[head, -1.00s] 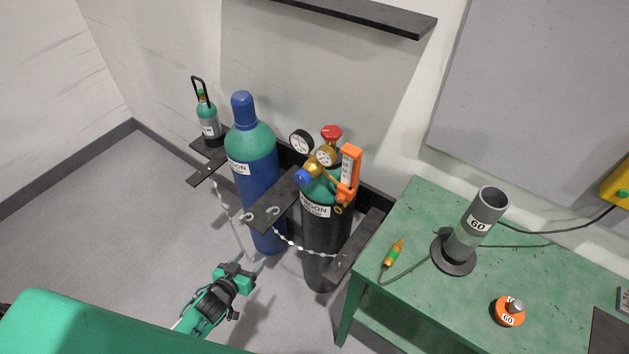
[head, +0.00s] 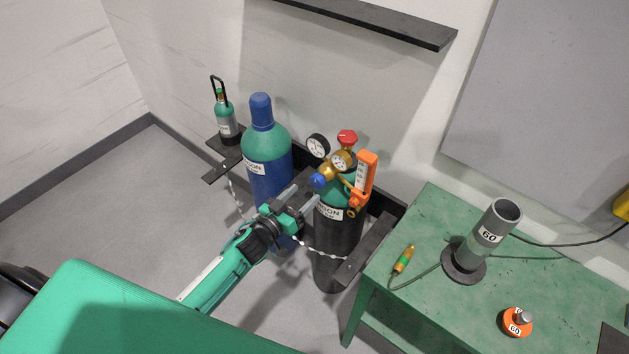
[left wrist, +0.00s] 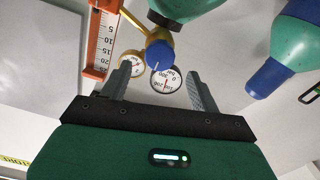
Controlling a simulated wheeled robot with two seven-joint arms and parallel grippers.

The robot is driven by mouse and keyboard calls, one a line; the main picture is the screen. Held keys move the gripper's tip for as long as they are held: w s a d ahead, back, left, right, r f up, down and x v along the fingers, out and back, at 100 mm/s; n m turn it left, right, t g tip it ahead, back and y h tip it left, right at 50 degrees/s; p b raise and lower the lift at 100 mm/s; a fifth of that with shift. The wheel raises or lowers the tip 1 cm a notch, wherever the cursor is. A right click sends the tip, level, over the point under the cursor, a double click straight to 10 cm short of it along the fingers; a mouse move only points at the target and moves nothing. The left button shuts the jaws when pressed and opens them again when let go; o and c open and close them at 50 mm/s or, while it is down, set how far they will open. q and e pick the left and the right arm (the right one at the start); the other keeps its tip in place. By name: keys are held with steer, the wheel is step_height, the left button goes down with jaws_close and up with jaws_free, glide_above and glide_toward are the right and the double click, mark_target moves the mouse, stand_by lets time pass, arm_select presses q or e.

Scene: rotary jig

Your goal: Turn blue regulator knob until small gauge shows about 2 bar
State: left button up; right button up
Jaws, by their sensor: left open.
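The blue regulator knob (head: 319,181) sits on the front of the brass regulator (head: 328,170) on the black argon cylinder (head: 338,235). The small gauge (head: 343,160) has a brass rim; its reading is too small to tell. The larger gauge (head: 318,146) has a black rim. My left gripper (head: 307,204) is open, just below and left of the knob. In the left wrist view the knob (left wrist: 159,55) shows beyond and between the spread fingers (left wrist: 160,85), apart from them. The small gauge (left wrist: 131,63) is partly behind the left-hand finger there. My right gripper is not in view.
An orange flowmeter (head: 365,178) stands right of the regulator, and a red valve handle (head: 348,137) is above. A blue cylinder (head: 270,180) stands close left. A chain (head: 318,250) hangs across the front. A green table (head: 430,290) is at right.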

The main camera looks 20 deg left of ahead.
mark_target(315, 183)
arm_select(q)
steer(key=p+x, duration=0.1)
steer(key=x, duration=0.5)
steer(key=c, duration=1)
